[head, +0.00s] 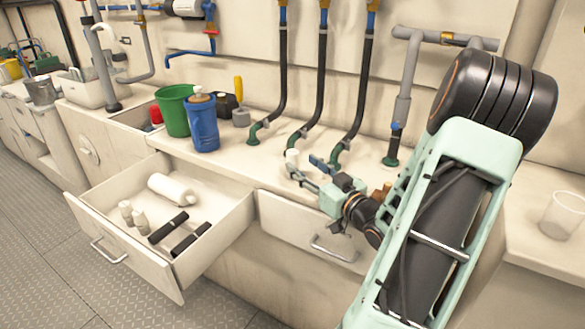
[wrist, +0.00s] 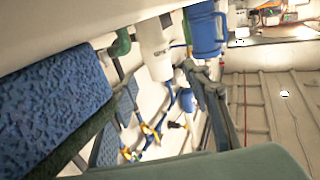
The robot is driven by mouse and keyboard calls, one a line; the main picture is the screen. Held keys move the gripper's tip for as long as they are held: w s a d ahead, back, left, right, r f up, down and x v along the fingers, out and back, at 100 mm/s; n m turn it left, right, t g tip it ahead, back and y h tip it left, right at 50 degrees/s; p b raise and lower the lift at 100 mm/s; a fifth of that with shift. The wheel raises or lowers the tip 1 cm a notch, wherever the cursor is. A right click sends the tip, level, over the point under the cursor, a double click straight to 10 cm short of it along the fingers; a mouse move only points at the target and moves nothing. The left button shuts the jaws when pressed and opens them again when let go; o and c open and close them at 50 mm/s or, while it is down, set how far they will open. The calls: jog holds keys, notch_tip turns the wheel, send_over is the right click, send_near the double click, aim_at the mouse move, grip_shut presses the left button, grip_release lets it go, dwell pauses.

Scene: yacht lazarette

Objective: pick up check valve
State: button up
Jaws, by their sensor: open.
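My gripper (head: 305,167) is open above the countertop at the middle of the head view, near the green hose fittings. A small white cylinder (head: 291,157) stands by its fingertips. In the wrist view a white cylinder with dark lettering (wrist: 155,48) shows beyond the fingers, beside a green fitting (wrist: 122,42). It may be the check valve, but I cannot tell for sure. Nothing shows held between the fingers. A blue textured finger pad (wrist: 50,105) fills the left of the wrist view. The cylinder's lower part is partly hidden by the gripper in the head view.
A blue jug (head: 203,125), a green bucket (head: 174,110) and a yellow-handled brush (head: 240,108) stand left on the counter. Black hoses (head: 321,95) rise behind. An open drawer (head: 125,240) below holds a white roll, bottles and black cylinders. A clear cup (head: 562,215) is right.

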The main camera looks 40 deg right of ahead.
aim_at(296, 159)
jog(key=w+b, duration=0.1)
jog(key=w, duration=0.5)
jog(key=shift+d, duration=0.15)
grip_shut()
